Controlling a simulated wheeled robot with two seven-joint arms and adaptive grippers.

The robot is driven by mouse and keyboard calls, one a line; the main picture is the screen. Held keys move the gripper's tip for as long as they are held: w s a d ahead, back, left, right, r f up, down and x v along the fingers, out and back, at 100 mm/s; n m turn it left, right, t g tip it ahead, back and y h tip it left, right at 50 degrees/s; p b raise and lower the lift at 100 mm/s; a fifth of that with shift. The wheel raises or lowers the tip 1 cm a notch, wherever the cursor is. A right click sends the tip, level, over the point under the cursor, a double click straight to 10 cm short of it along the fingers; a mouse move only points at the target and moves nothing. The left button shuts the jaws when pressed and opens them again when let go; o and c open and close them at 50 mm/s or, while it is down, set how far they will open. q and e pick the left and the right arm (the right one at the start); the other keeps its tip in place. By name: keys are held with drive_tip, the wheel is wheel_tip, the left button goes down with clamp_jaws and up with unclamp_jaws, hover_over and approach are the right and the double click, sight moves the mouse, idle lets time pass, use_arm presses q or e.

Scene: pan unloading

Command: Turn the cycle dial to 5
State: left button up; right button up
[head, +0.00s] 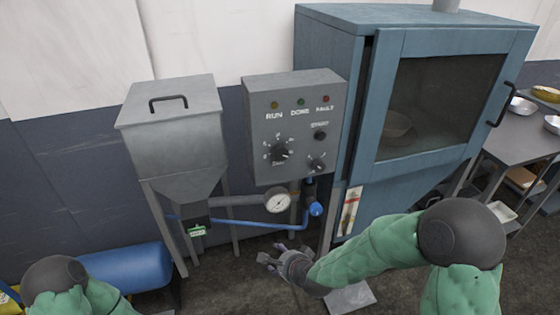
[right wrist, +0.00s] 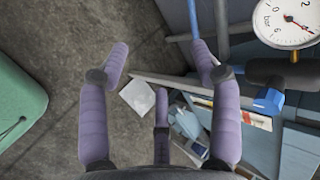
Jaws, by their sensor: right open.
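A grey control panel (head: 296,110) faces me near the middle of the head view. It carries a larger black dial (head: 279,151) with marks around it and a smaller black dial (head: 317,165) to its lower right. The lettering by the dials is too small to read, so I cannot tell which is the cycle dial or its setting. My right gripper (head: 272,262) is below the panel, apart from both dials. In the right wrist view its purple fingers (right wrist: 160,72) are spread with nothing between them. My left gripper is out of view.
A pressure gauge (head: 278,201) and blue pipe (head: 255,225) lie between my right gripper and the panel. A grey hopper (head: 173,130) stands left, a blue oven-like cabinet (head: 440,45) right. A blue tank (head: 128,268) lies lower left. A table (head: 515,130) holds bowls at far right.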

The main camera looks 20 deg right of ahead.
wheel_tip(320, 180, up, 15)
drive_tip(key=w+d+m+t, duration=0.2)
drive_tip(key=w+m+t, duration=0.15)
drive_tip(key=m, duration=0.35)
drive_tip(key=m+t+h, duration=0.2)
drive_tip(key=m+t, duration=0.3)
drive_tip(key=m, duration=0.4)
approach(282, 155)
drive_tip(key=w+b, duration=0.1)
drive_tip(key=w, duration=0.8)
drive_tip(key=shift+w, duration=0.35)
drive_tip(key=c, duration=1.2)
